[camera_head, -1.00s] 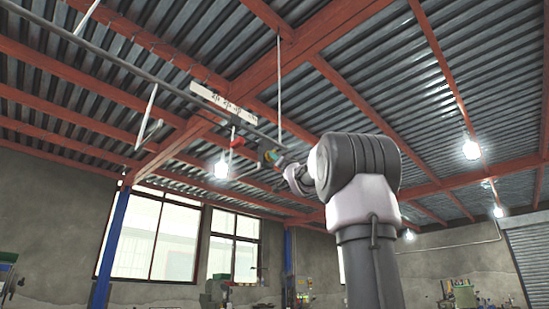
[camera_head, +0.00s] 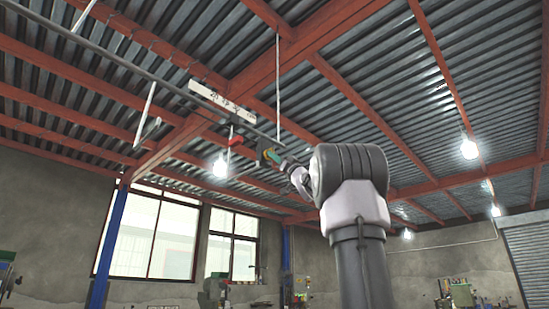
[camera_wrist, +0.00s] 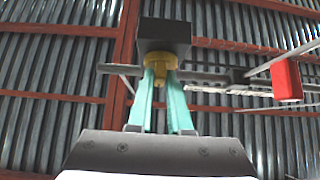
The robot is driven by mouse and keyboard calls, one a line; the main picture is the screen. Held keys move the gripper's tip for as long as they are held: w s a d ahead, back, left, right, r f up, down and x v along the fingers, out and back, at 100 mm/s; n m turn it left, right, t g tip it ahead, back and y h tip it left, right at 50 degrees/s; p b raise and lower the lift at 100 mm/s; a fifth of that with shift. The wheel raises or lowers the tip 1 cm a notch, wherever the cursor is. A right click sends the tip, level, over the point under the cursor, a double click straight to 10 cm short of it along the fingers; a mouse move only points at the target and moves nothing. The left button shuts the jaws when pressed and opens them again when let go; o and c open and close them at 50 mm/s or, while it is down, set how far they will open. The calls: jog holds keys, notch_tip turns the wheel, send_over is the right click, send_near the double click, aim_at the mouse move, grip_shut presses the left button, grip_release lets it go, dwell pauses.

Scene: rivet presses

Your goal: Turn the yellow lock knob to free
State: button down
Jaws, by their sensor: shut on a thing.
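The yellow lock knob (camera_wrist: 158,64) sits under a dark block (camera_wrist: 164,36) in the wrist view. My gripper (camera_wrist: 160,76) reaches up to it, its two green fingers closed on the knob from both sides. In the head view my gripper (camera_head: 274,156) is small, up by the overhead rail, and the knob is too small to make out there. The fingers hide part of the knob, and I cannot tell which way it is turned.
A long overhead rail (camera_head: 150,77) runs across under the red roof beams. A white sign strip (camera_head: 222,102) hangs along it. A red block (camera_wrist: 287,80) hangs right of the knob; it also shows in the head view (camera_head: 236,141). Lit lamps (camera_head: 220,168) hang nearby.

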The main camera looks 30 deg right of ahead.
jog(key=c, duration=0.8)
grip_release()
jog(key=shift+c, duration=0.2)
jog(key=v, duration=1.1)
jog(key=shift+w, duration=0.1)
